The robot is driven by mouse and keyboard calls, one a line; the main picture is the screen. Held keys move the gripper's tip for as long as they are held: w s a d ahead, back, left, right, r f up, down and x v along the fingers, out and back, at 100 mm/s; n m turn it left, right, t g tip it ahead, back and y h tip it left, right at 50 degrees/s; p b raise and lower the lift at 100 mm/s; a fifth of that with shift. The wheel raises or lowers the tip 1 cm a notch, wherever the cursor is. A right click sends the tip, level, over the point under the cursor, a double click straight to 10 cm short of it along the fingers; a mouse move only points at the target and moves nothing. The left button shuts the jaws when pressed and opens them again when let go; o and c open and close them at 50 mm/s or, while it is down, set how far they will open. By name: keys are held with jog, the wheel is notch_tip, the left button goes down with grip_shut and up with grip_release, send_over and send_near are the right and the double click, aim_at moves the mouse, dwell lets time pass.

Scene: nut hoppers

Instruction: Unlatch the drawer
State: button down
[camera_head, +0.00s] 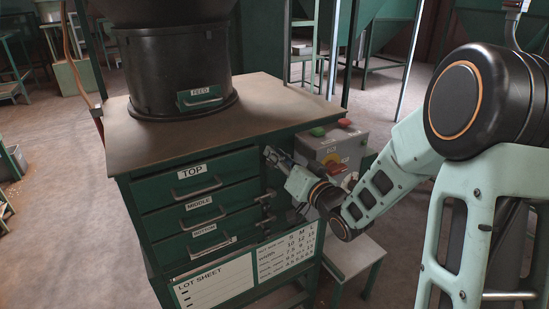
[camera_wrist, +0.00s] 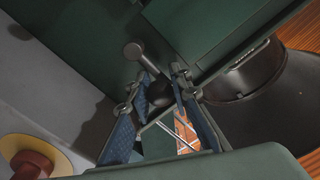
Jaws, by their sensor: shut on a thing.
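The green cabinet has three shut drawers labelled TOP (camera_head: 194,182), MIDDLE (camera_head: 202,211) and BOTTOM (camera_head: 208,238). The dark middle latch (camera_head: 265,197) and bottom latch (camera_head: 265,218) stick out on the post right of the drawers. My gripper (camera_head: 270,155) reaches in from the right at top-drawer height and covers the place of the top latch. In the wrist view my gripper (camera_wrist: 157,88) has its blue-padded fingers closed around a dark rounded knob (camera_wrist: 158,92), seemingly the top latch's. The latch's exact angle is hard to tell.
A grey control box (camera_head: 335,145) with green and red buttons stands right of the cabinet, close to my wrist. A black hopper base (camera_head: 175,75) labelled FEED stands on the cabinet top. A lot sheet board (camera_head: 215,285) hangs below the drawers. Floor in front left is clear.

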jog(key=shift+s+a+f+m, duration=0.1)
jog(key=shift+a+m, duration=0.05)
jog(key=shift+m, duration=0.35)
jog(key=c, duration=1.7)
grip_release()
jog(key=shift+c, duration=0.2)
jog(key=v, duration=1.2)
